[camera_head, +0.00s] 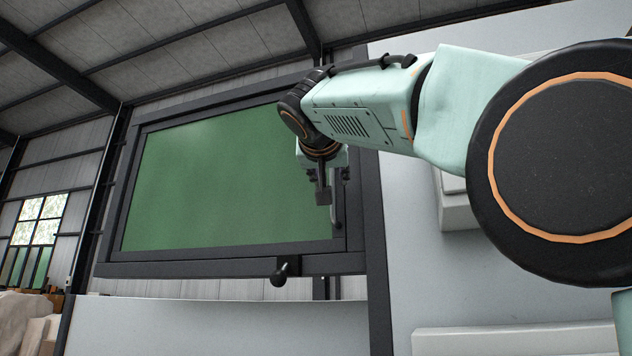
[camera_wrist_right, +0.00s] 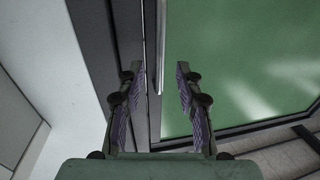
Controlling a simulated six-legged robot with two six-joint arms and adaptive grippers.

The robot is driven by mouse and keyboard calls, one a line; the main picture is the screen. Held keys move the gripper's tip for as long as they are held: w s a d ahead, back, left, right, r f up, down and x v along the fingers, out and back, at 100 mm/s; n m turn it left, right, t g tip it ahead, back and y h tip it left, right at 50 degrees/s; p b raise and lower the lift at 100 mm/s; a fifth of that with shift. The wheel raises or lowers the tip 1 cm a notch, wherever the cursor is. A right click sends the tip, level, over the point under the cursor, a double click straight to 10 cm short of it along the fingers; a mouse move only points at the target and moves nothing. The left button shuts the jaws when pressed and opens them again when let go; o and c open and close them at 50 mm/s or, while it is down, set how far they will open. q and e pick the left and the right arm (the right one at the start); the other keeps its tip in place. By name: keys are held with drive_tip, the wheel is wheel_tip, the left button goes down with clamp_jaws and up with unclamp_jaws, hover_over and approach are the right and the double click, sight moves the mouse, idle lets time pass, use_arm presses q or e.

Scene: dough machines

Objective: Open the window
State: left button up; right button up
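The window (camera_head: 210,190) is a large green pane in a dark frame, in the middle left of the head view. A slim vertical handle (camera_head: 337,207) is on the right side of its frame. My right gripper (camera_head: 323,196) is beside this handle. In the right wrist view, the two fingers of my right gripper (camera_wrist_right: 159,75) are apart, and the light bar of the handle (camera_wrist_right: 160,45) shows between them, with gaps on both sides. The green pane (camera_wrist_right: 240,65) fills the right of that view. My left gripper is not in view.
A dark ball knob (camera_head: 281,270) sticks out below the window's lower edge. A pale machine wall (camera_head: 440,270) is to the right, with a raised ledge (camera_head: 510,340) low down. A pale panel (camera_head: 210,325) lies below the window.

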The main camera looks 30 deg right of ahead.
sight(333, 187)
drive_tip(key=p+x, duration=0.2)
drive_tip(key=x, duration=0.2)
drive_tip(key=shift+s+f, duration=0.1)
drive_tip(key=shift+f, duration=0.05)
drive_tip(key=shift+s, duration=0.1)
drive_tip(key=shift+w+a+f, duration=0.1)
drive_tip(key=shift+w+a, duration=0.05)
drive_tip(key=shift+w, duration=0.25)
drive_tip(key=shift+c, duration=1.2)
drive_tip(key=shift+s+d, duration=0.25)
drive_tip(key=shift+d, duration=0.15)
drive_tip(key=c, duration=0.3)
drive_tip(key=shift+c, duration=0.8)
drive_tip(key=shift+a, duration=0.3)
clamp_jaws()
drive_tip(key=shift+d, duration=0.1)
